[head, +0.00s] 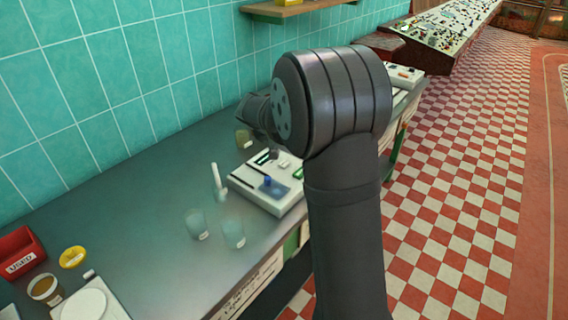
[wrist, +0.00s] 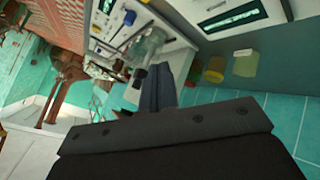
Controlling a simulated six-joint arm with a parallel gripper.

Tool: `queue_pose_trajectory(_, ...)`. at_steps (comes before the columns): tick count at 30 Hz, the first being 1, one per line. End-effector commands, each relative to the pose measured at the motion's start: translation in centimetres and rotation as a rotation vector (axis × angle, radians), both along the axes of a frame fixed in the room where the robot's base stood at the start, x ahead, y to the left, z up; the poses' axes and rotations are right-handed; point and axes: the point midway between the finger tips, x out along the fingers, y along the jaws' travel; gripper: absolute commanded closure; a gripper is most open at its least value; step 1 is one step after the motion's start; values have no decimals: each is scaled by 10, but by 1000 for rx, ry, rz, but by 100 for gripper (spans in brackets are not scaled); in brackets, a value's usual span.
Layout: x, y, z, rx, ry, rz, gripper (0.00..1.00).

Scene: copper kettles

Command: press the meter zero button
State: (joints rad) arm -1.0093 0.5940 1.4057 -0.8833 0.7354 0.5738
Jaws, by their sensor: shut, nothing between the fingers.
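The white bench meter (head: 246,185) sits on the grey bench in the head view, with a blue knob (head: 267,181) and dark and green panels on top. Part of a white panel device (wrist: 178,42) shows in the wrist view, with a blue knob (wrist: 130,17). I cannot tell which part is the zero button. My gripper (wrist: 158,70) is shut and empty, its dark fingers pointing toward the device and bench items. In the head view its end is mostly hidden behind my wrist, above the back of the meter. I see no clear contact with the meter.
Two clear beakers (head: 195,224) and a white upright probe (head: 218,181) stand left of the meter. A small yellowish jar (head: 243,138) is behind it. A red bin (head: 20,253) and a yellow dish (head: 73,257) are at far left. The tiled wall (head: 110,80) bounds the bench.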

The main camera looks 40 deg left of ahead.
Motion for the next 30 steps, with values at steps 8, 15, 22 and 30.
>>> queue_pose_trajectory(8,0,0,-2,0,1,-2,100)
queue_pose_trajectory(15,0,-1,-24,-2,3,-2,100)
queue_pose_trajectory(22,0,-1,-58,-2,5,-2,100)
queue_pose_trajectory(30,0,-1,-83,1,3,-3,100)
